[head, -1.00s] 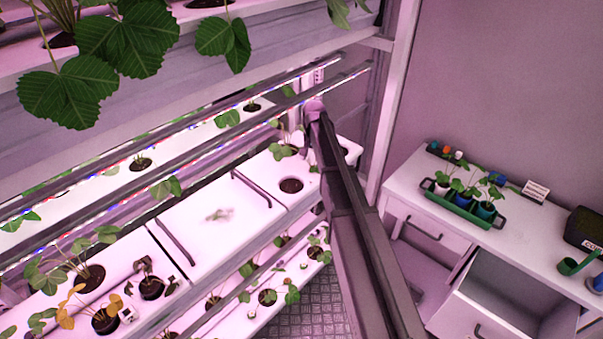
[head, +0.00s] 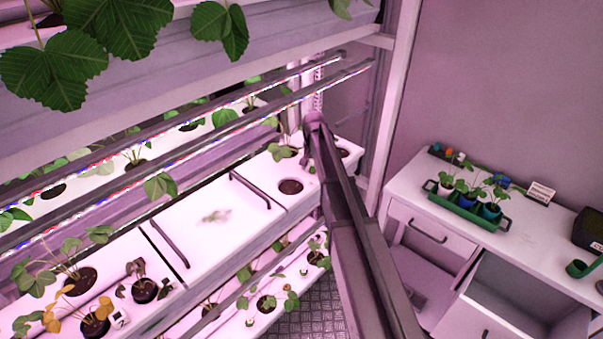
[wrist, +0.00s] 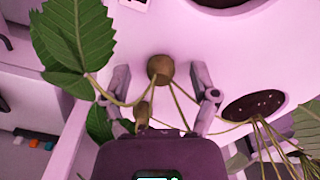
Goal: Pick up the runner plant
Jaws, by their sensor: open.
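In the wrist view my gripper (wrist: 160,78) is open, with one finger on each side of a small round brown plug (wrist: 158,68). Thin stems arch from the plug area, one towards a large green leaf (wrist: 78,38) at the left and others towards a dark planting hole (wrist: 254,106) at the right. I take these to be the runner plant, but cannot tell which stem belongs to which plant. A second small brown piece (wrist: 143,115) sits nearer my palm. Contact between fingers and plug cannot be told. In the head view my arm hides the gripper.
In the head view a white planter channel (head: 212,218) carries handles, an empty-looking soil hole (head: 290,187) and several plants. Two lamp bars (head: 200,140) cross above it. At the right, a white bench (head: 410,181) holds a green pot tray (head: 462,205); a drawer (head: 490,322) stands open below.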

